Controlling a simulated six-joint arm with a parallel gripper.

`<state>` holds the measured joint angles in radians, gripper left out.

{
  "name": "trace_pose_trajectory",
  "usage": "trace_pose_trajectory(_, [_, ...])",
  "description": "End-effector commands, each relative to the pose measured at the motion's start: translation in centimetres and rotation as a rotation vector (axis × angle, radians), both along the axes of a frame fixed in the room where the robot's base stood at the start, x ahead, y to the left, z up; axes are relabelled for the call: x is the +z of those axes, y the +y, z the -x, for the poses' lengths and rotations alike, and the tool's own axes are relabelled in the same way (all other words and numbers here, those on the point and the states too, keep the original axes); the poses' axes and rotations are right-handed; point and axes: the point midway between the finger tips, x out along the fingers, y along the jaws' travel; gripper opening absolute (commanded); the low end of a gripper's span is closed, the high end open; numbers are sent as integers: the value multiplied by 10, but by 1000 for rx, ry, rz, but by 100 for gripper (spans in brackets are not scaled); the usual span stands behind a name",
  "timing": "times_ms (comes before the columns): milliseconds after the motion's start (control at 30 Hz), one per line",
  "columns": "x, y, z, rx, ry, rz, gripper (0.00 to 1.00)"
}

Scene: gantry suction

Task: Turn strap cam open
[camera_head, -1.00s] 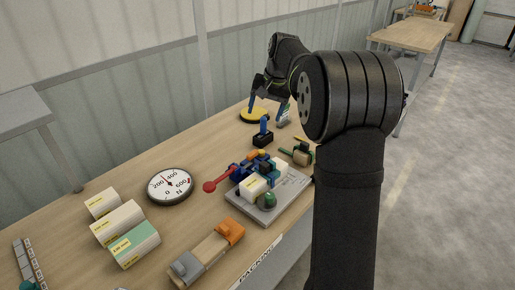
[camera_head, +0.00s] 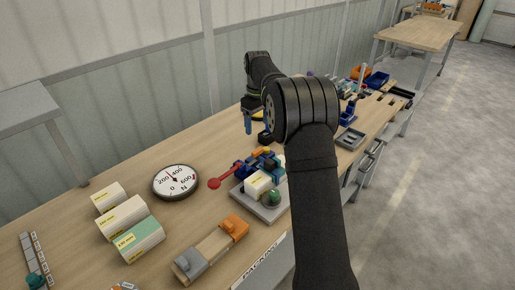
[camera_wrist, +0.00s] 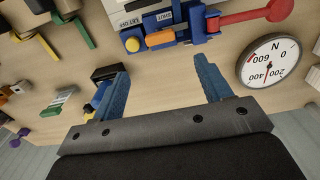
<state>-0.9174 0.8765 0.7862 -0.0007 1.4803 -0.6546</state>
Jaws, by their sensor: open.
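A blue clamp-like fixture (camera_head: 242,169) sits on a grey plate on the bench, with a red round-ended lever (camera_head: 215,183) sticking out to the left. I take this to be the strap cam. In the wrist view, the blue fixture (camera_wrist: 188,42) is at the top, with an orange piece (camera_wrist: 160,38), a yellow knob (camera_wrist: 132,44) and the red lever (camera_wrist: 252,15) reaching right. My gripper (camera_wrist: 160,74) is open with nothing between its blue fingers, which point toward the fixture. In the head view, my gripper (camera_head: 249,126) hangs behind the fixture, partly hidden by my arm.
A dial gauge (camera_head: 176,182) lies left of the lever. Several labelled blocks (camera_head: 122,216) and a wooden piece with orange and grey ends (camera_head: 212,250) lie nearer. A small black block (camera_wrist: 104,72) is by the left finger. Bench space beside the gauge is clear.

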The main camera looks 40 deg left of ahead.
Motion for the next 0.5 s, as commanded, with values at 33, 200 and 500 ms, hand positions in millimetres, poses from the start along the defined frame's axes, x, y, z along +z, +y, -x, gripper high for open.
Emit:
trace_pose_trajectory(33, [-13,0,0,0,2,3,71])
trace_pose_trajectory(200, [-50,0,0,-1,2,2,71])
trace_pose_trajectory(500, [-101,0,0,-2,0,0,71])
